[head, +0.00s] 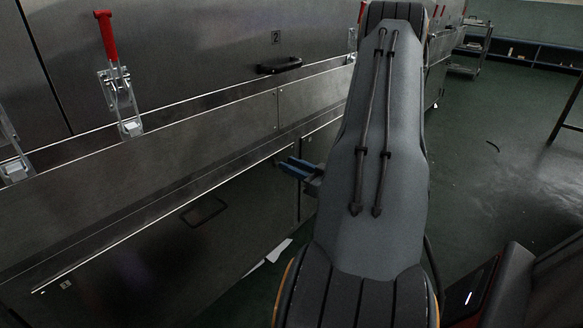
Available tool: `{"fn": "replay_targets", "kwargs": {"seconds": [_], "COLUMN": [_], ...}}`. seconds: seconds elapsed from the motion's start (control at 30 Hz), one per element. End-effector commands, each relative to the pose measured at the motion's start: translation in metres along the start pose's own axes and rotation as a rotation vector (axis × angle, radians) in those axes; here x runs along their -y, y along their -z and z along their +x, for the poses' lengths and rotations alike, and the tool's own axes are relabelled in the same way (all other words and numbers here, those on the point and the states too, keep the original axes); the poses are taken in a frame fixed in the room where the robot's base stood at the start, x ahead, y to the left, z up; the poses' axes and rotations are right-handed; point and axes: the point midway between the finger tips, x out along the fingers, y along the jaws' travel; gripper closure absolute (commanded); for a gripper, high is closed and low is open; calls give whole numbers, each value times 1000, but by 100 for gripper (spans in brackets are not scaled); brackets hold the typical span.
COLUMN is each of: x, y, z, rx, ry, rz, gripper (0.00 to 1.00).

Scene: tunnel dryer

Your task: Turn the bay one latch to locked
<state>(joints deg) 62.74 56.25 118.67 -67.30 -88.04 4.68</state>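A toggle latch (120,98) with a metal linkage and a red handle (107,35) stands on the ledge of the steel dryer wall at upper left; its handle points up. Part of another metal latch (14,155) shows at the left edge, its handle out of view. A small plate reading 1 (66,285) is on the lower panel at lower left. A plate reading 2 (275,37) is on the upper door. My gripper (291,167) shows as blue fingers left of my arm, apart from the latches. My arm hides part of it, and its opening is unclear.
A black door handle (279,65) sticks out below plate 2. A dark pull handle (204,211) is on the lower panel. More red handles show far back along the wall. A metal cart (468,50) stands at the back. Green floor (480,140) is open on the right.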

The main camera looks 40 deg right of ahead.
Motion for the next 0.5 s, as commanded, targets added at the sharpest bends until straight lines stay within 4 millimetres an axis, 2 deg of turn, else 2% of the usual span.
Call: {"fn": "replay_targets", "kwargs": {"seconds": [0.17, 0.33, 0.5], "x": [0, 0, 0], "y": [0, 0, 0], "z": [0, 0, 0], "rx": [0, 0, 0], "ry": [0, 0, 0], "rz": [0, 0, 1], "gripper": [74, 100, 100]}}
